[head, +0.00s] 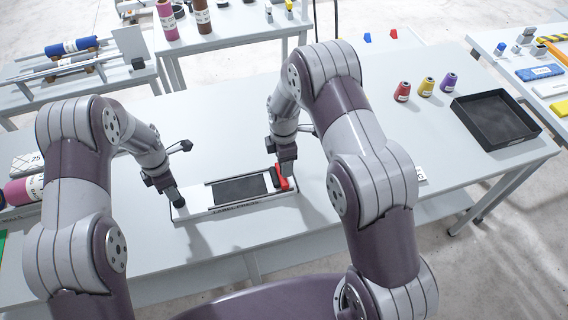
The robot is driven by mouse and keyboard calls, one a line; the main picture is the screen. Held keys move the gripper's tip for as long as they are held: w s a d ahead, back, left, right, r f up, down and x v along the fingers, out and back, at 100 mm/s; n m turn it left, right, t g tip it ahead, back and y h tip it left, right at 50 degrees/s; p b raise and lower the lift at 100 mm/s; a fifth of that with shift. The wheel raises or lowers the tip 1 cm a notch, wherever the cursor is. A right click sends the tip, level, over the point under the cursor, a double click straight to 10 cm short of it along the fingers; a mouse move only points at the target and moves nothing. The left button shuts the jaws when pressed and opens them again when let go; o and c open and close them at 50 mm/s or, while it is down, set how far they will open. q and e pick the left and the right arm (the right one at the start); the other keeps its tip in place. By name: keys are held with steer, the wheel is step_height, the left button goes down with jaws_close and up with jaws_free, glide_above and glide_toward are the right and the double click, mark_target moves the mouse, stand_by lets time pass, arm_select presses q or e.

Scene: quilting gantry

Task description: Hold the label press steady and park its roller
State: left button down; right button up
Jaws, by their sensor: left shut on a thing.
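The label press (197,211) lies on the middle table near its front edge. It has a pale base with lettering on the front, a dark flat bed (238,190) and a rail along the back. A red part (282,183), seemingly the roller's handle, sits at the right end of the bed. My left gripper (178,201) is shut on the left end of the press. My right gripper (285,173) points down at the red part. Its fingertips are small and partly hidden, so I cannot tell whether they grip it.
Red, yellow and purple thread cones (427,88) stand at the right back of the table, beside a black tray (457,104). A small white labelled item (421,174) lies right of my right arm. The table behind the press is mostly clear. Other tables stand behind and on both sides.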

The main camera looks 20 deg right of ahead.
arm_select(q)
steer(key=shift+s+f, duration=0.15)
steer(key=shift+f, duration=0.05)
arm_select(e)
step_height(320, 180, up, 10)
steer(key=shift+s+f, duration=0.15)
steer(key=shift+f, duration=0.05)
arm_select(q)
steer(key=c, duration=0.8)
jaws_free()
steer(key=shift+o, duration=0.3)
steer(key=shift+w, duration=0.25)
arm_select(e)
steer(key=shift+w+f, duration=0.1)
steer(key=shift+w, duration=0.1)
